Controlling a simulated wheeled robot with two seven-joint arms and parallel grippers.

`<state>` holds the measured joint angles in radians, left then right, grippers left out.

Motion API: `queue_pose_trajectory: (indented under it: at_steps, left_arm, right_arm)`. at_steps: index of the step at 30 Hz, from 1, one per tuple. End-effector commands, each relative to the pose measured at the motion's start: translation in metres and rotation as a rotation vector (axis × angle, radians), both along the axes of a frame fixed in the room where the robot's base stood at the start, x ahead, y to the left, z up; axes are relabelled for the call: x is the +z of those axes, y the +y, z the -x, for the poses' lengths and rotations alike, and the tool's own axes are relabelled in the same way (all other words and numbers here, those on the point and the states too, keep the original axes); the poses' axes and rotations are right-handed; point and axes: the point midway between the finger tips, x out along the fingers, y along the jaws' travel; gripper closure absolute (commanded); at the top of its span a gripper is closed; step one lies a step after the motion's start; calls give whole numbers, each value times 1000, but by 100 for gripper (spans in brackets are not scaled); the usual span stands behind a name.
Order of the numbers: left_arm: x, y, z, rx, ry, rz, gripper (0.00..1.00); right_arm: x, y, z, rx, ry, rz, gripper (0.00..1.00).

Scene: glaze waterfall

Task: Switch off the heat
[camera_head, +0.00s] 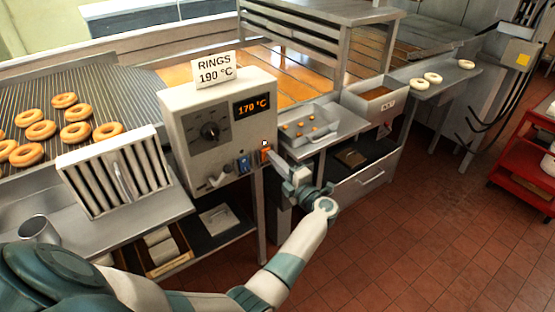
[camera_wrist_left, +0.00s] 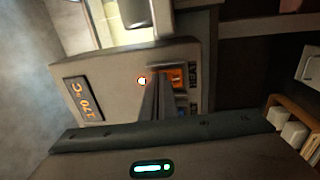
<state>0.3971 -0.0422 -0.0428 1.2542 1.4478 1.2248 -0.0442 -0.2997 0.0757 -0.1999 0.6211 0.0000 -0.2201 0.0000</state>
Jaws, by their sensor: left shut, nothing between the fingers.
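The grey control box (camera_head: 205,150) has a black dial (camera_head: 210,131) and an orange display reading 170 °C (camera_head: 252,106). A blue switch (camera_head: 243,163) and an orange heat switch (camera_head: 265,153) sit low on its front. In the left wrist view the orange switch (camera_wrist_left: 177,77) is beside the label HEAT, with a small glowing lamp (camera_wrist_left: 141,81) nearby. My left gripper (camera_head: 272,159) is shut and empty, its fingertips at the orange switch. The fingers (camera_wrist_left: 157,80) hide part of the switches in the wrist view. I cannot tell whether they touch. My right gripper is out of view.
A sign reading RINGS 190 °C (camera_head: 214,69) stands on the box. A slatted rack (camera_head: 115,172) stands to its left, near rings on a wire grid (camera_head: 95,90). A small tray (camera_head: 308,128) is to the right. Open floor (camera_head: 400,240) lies at the lower right.

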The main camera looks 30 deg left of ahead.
Motion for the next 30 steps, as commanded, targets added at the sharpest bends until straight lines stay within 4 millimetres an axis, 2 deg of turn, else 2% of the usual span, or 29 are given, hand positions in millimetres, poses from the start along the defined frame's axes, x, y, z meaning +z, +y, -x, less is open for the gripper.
queue_pose_trajectory:
  at_steps: [15, 30]
  left_arm:
    - [1, 4, -1, 2, -1, 3, 100]
    - [5, 2, -3, 0, -2, 0, 100]
  right_arm:
    - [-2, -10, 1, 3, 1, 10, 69]
    - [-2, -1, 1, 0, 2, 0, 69]
